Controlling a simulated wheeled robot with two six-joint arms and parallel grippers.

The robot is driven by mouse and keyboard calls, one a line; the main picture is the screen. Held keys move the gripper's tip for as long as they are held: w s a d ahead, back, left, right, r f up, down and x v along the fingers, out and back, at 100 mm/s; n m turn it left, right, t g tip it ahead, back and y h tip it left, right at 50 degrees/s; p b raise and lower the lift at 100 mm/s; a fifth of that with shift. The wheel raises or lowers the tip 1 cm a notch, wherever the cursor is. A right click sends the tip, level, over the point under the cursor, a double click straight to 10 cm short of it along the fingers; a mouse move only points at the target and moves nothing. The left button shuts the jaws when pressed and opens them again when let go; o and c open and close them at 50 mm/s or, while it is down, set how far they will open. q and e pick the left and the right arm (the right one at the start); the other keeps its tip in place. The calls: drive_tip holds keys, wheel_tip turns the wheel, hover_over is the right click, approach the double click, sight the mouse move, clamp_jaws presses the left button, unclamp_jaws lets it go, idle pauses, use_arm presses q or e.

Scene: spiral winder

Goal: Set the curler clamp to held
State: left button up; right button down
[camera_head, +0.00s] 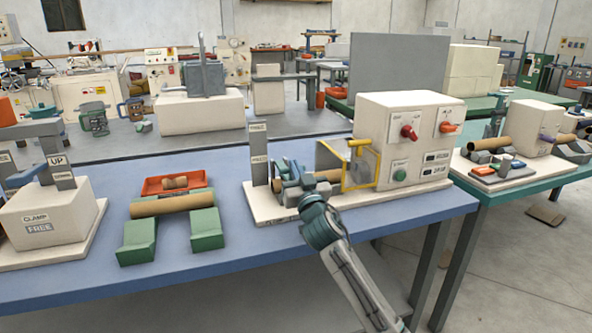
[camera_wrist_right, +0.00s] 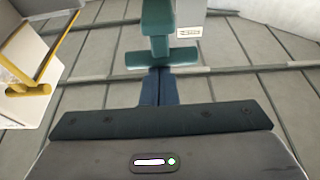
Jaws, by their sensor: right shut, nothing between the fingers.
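A cream block labelled CLAMP and FREE (camera_head: 45,218) sits on a pale base at the left of the blue bench. A grey post with an UP label (camera_head: 62,170) stands on it, with a blue-grey lever (camera_head: 30,172) beside the post. The cream winder (camera_head: 415,125) stands on the bench's right half, with a yellow-framed guard (camera_head: 360,165). A grey post with two small labels (camera_head: 259,150) rises at its left end. My right gripper (camera_head: 301,192) is shut and empty, in front of the winder's left part; its fingers show in the wrist view (camera_wrist_right: 160,87). My left gripper is not visible.
Two green cradles (camera_head: 138,242) hold a brown tube (camera_head: 172,205), with an orange tray (camera_head: 160,184) behind. A red knob (camera_head: 409,132), an orange knob and a green button are on the winder's face. Clear blue benchtop (camera_head: 235,235) lies between cradles and winder.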

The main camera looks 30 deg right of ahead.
drive_tip(key=shift+f, duration=0.25)
